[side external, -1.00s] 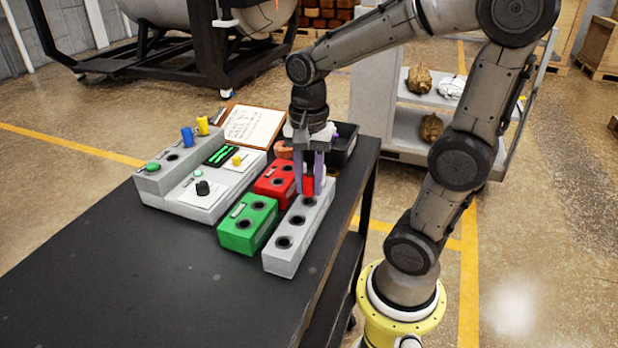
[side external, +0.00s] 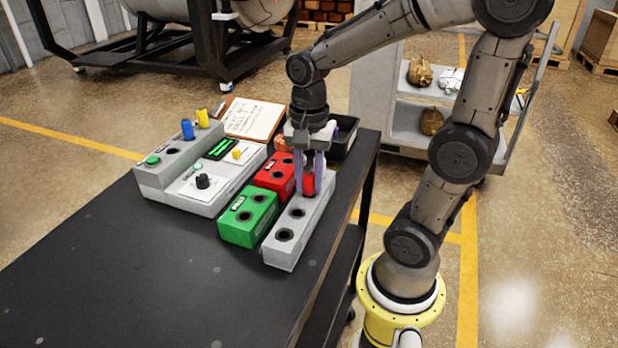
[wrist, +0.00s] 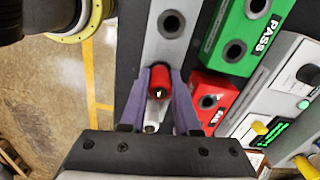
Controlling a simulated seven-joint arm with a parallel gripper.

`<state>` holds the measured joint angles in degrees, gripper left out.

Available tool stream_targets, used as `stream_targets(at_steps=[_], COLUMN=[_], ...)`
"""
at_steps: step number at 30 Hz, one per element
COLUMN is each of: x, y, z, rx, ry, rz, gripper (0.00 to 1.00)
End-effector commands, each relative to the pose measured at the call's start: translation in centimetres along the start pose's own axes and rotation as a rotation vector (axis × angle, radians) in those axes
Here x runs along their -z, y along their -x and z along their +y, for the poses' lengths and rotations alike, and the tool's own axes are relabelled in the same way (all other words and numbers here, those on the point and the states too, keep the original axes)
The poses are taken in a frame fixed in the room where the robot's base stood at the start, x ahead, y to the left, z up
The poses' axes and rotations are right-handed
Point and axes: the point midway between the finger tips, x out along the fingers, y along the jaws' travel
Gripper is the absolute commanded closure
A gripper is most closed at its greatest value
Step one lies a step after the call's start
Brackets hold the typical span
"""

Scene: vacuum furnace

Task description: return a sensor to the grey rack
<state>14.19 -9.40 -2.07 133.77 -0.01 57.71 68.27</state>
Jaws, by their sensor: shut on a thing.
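My gripper (side external: 309,188) is shut on a red sensor (side external: 309,183) and holds it upright over the grey rack (side external: 284,255). In the wrist view, the red sensor (wrist: 159,80) sits between the two purple fingers of my gripper (wrist: 160,88), over the rack's strip (wrist: 165,48). The side view shows two dark holes in the rack's near part. I cannot tell whether the sensor's lower end is in a hole or just above one.
Left of the rack stand a green PASS block (side external: 248,217) and a red FAIL block (side external: 275,177), with holes. Further left is a grey control box (side external: 204,190) with blue and yellow pegs. A black bin (side external: 344,143) and clipboard (side external: 253,120) are behind. The front table is clear.

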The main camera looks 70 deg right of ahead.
Motion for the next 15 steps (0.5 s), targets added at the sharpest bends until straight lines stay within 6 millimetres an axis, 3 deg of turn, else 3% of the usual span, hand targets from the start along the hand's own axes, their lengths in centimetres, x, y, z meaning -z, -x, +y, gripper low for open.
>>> stream_targets(at_steps=[14, 15], x=[0.0, 0.0], y=[-0.33, -0.32], z=[0.0, -0.01], rx=[0.001, 0.001], ry=[0.0, 0.0], rz=[0.0, 0.0], gripper=[1.0, 0.63])
